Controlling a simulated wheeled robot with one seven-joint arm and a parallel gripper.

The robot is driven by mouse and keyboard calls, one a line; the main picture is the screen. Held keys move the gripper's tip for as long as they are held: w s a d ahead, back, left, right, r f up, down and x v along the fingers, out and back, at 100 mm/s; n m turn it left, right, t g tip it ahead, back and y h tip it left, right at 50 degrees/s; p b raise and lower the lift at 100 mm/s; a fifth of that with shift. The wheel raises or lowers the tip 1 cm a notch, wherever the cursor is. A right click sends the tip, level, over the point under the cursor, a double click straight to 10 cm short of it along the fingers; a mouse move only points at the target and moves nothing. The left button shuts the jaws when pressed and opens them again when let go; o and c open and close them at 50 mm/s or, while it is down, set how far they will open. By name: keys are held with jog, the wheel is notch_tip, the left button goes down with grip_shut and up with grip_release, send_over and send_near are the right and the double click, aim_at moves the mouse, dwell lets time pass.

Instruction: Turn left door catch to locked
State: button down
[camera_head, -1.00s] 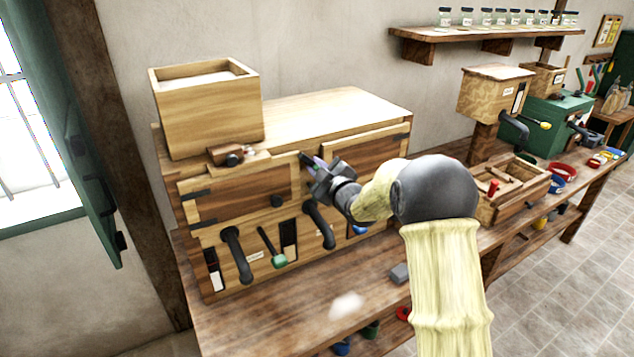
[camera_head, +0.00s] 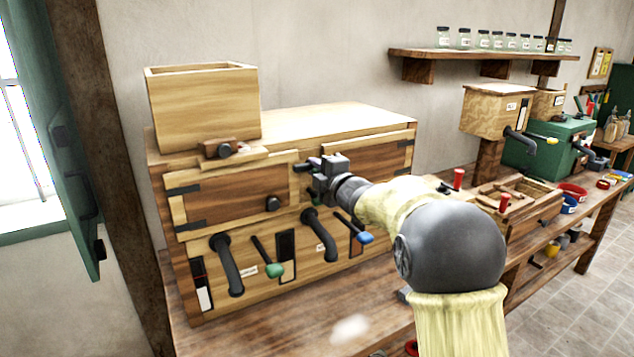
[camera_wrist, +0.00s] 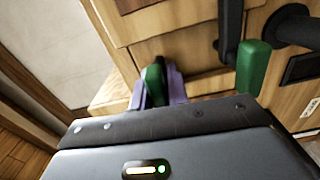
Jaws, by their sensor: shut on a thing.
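The wooden cabinet (camera_head: 290,125) has a left door (camera_head: 235,200) with black hinges and a dark round knob (camera_head: 273,203). The door looks closed. My gripper (camera_head: 308,164) is at the upper right edge of this door, between the two doors. In the wrist view, its purple fingers (camera_wrist: 175,85) are shut around a dark green handle (camera_wrist: 154,80), which looks like the left door catch. The head view mostly hides the catch behind the gripper, so its turned position cannot be told. The right door (camera_head: 365,160) is partly behind my arm.
Below the doors are black curved handles (camera_head: 226,265), a green-tipped lever (camera_head: 274,270) and a blue-tipped lever (camera_head: 366,238). A wooden hopper box (camera_head: 203,110) stands on top. A bench with other machines extends right. A green shutter (camera_head: 75,180) is at the left.

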jog(key=shift+f+n+b, duration=0.25)
jog(key=shift+n+b, duration=0.1)
jog(key=shift+n, duration=0.15)
jog(key=c, duration=1.4)
grip_release()
jog(key=shift+c, duration=0.2)
jog(key=shift+r, duration=0.1)
jog(key=shift+s, duration=0.1)
jog(key=b+v, duration=0.3)
jog(key=v, duration=1.4)
jog(key=shift+d, duration=0.2)
jog(key=shift+s, duration=0.1)
